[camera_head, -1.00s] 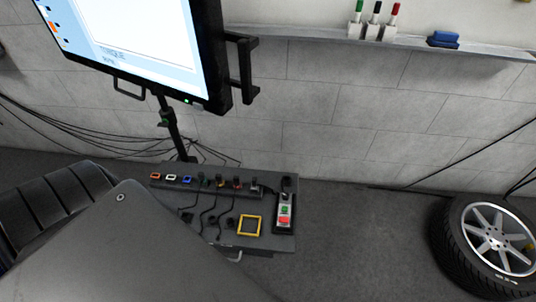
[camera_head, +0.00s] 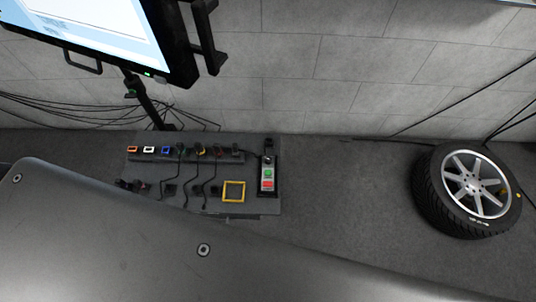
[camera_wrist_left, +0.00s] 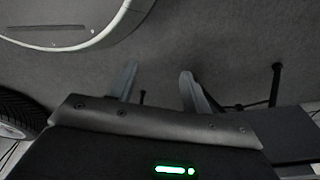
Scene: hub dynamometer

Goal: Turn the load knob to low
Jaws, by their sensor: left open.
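A dark control panel (camera_head: 222,206) stands low against the wall in the head view. At its right end is a small control box with a green button (camera_head: 268,174), a red button (camera_head: 267,184) and a small dark round part above them. This part may be the load knob, but it is too small to be sure, and its setting cannot be read. My left gripper (camera_wrist_left: 158,88) shows in the left wrist view with its two fingers apart and nothing between them. It points over grey floor, with no knob in that view. My right gripper is not in view.
A yellow square frame (camera_head: 233,191), several coloured sockets and dark cables are on the panel. A monitor (camera_head: 112,36) on a stand rises behind it to the left. A wheel with a tyre (camera_head: 436,193) is at the right. The floor between panel and wheel is clear.

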